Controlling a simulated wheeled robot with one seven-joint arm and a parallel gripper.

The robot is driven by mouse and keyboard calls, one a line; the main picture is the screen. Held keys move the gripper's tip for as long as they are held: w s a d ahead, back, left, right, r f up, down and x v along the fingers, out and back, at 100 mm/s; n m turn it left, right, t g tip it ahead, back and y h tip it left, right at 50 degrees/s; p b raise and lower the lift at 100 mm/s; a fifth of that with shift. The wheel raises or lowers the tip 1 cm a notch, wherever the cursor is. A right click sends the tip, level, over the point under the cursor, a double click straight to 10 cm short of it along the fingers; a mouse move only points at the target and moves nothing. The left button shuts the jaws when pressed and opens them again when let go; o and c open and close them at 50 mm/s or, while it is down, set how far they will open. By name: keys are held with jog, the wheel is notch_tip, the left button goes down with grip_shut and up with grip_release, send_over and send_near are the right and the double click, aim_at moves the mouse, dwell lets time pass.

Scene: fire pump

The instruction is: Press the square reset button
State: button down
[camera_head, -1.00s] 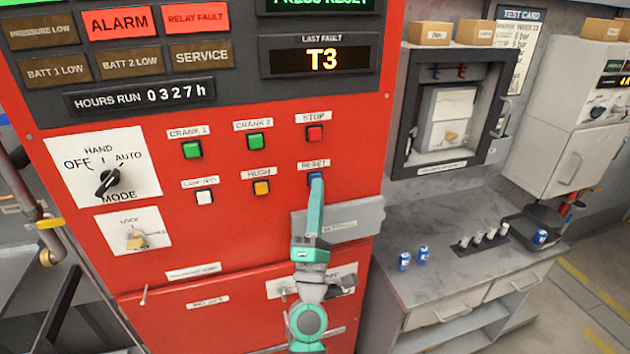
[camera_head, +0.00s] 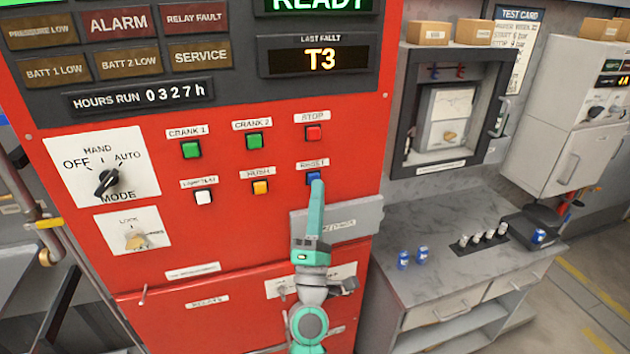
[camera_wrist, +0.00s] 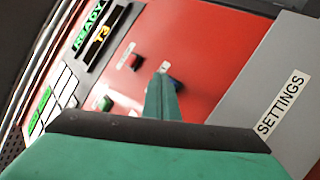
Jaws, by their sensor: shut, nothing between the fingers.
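The square blue reset button (camera_head: 314,177) sits on the red panel (camera_head: 240,225) under a RESET label, below the red stop button (camera_head: 313,133). My gripper (camera_head: 316,186) is shut and empty, its teal fingertips just below the blue button and covering its lower part. I cannot tell whether they touch it. In the wrist view the fingertips (camera_wrist: 161,84) lie beside the blue button (camera_wrist: 176,84). The top display (camera_head: 318,4) reads READY, and the last fault display (camera_head: 320,60) reads T3. The ALARM (camera_head: 117,23) and RELAY FAULT (camera_head: 194,18) tiles are dark red.
A yellow button (camera_head: 260,187) and a white button (camera_head: 203,196) sit left of the blue one. A grey SETTINGS cover (camera_head: 340,221) juts out below it. A bench (camera_head: 440,270) with blue-and-white cylinders stands at the right.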

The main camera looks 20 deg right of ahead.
jog(key=shift+s, duration=0.25)
jog(key=shift+s, duration=2.55)
jog(key=shift+a, duration=0.1)
